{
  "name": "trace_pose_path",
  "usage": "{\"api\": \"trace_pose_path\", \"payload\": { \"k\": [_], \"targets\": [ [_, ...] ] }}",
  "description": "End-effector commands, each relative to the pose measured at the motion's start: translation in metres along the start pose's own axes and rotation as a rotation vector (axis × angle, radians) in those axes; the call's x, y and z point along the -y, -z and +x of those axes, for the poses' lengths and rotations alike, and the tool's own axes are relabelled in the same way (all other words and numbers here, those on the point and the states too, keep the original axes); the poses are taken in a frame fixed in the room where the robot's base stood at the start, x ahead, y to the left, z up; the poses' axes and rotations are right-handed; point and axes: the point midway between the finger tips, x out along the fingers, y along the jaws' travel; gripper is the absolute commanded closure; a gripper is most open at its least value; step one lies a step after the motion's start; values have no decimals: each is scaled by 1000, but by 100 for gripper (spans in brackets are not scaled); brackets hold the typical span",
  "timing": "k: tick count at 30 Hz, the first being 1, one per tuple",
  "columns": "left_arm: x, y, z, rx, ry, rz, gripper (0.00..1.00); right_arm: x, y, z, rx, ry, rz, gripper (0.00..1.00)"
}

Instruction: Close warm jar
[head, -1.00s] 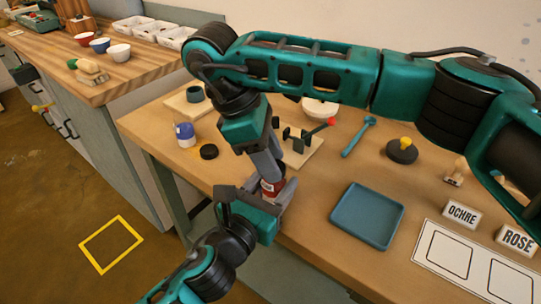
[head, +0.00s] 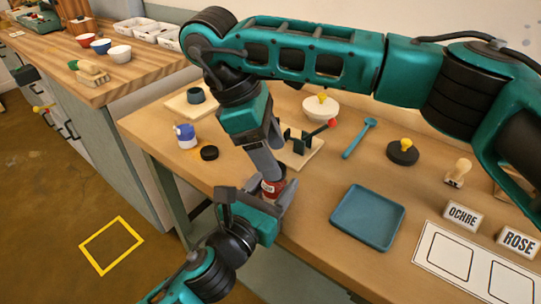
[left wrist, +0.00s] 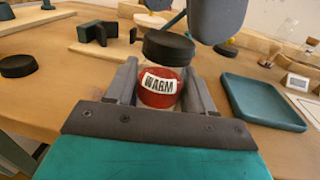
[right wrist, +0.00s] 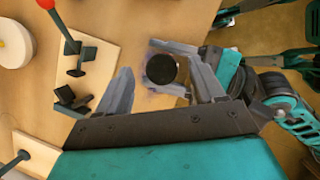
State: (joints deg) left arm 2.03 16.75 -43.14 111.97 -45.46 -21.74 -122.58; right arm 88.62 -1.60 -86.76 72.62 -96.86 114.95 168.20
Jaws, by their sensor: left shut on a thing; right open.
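The warm jar (left wrist: 160,88), with red contents and a WARM label, stands upright between the fingers of my left gripper (head: 262,205), which is shut on it at the table's front edge. The jar's red side also shows in the head view (head: 270,187). A black lid (left wrist: 168,47) is at the top of the jar; I cannot tell whether it is fully seated. In the right wrist view, the lid (right wrist: 161,69) shows from above. My right gripper (right wrist: 160,90) is open above the jar, its fingers apart on either side of the lid.
Another black lid (head: 208,153) and a blue-topped jar (head: 187,138) are at the left. A blue tray (head: 367,217) lies to the right, near OCHRE (head: 463,215) and ROSE (head: 518,240) blocks. A stand with a red-tipped lever (head: 318,133) is behind the grippers.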

Motion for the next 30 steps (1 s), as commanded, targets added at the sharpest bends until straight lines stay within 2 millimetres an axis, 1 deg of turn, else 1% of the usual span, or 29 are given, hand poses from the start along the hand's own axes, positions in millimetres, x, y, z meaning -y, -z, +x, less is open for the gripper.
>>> {"api": "trace_pose_path", "payload": {
  "k": [1, 3, 6, 14, 16, 20, 23, 26, 30],
  "targets": [
    [0, 0, 0, -1, 0, 0, 100, -1, -4, -8, 1, -3, 2, 32],
    [0, 0, 0, -1, 0, 0, 100, -1, -7, -15, 1, -3, 2, 32],
    [0, 0, 0, -1, 0, 0, 100, 0, -9, -22, 1, -1, 1, 32],
    [0, 0, 0, -1, 0, 0, 100, 0, -10, -23, 1, 1, 0, 32],
    [0, 0, 0, -1, 0, 0, 100, 0, -10, -23, 1, 1, -2, 37],
    [0, 0, 0, -1, 0, 0, 100, 0, -10, -23, -5, 1, -51, 37],
    [0, 0, 0, -1, 0, 0, 100, 0, -11, -24, -16, 0, -159, 37],
    [0, 0, 0, -1, 0, 0, 100, -1, -12, -24, -33, -4, -324, 37],
    [0, 0, 0, -1, 0, 0, 100, -1, -12, -25, -62, -16, -596, 37]
  ]
}}
